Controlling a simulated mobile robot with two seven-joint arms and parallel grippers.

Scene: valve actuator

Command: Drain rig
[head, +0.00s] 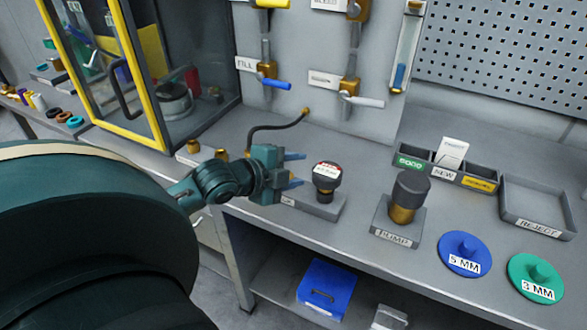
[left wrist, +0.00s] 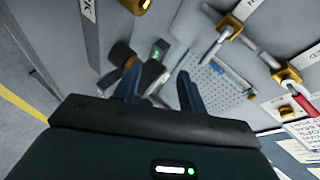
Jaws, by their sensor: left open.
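My left gripper (head: 293,170) is open and empty above the bench, just left of a black knob with a red and white label (head: 327,170) on a grey block. A visible gap separates them. In the left wrist view, both fingers (left wrist: 160,92) are apart. On the wall panel, the FILL valve has a blue lever (head: 277,85). A valve to its right has a white lever (head: 367,101). Above them are more brass fittings, cut off at the top. A clear sight tube (head: 405,50) shows blue near its bottom. A dark hose (head: 275,127) ends near the panel. My right gripper is out of view.
A PUMP block (head: 397,234) with a dark-topped brass cylinder stands right of the knob. Blue 5 MM (head: 464,252) and green 3 MM (head: 537,275) discs lie front right. Sorting bins (head: 445,174) and a REJECT tray (head: 537,224) stand behind. A yellow-framed cabinet (head: 150,90) stands left.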

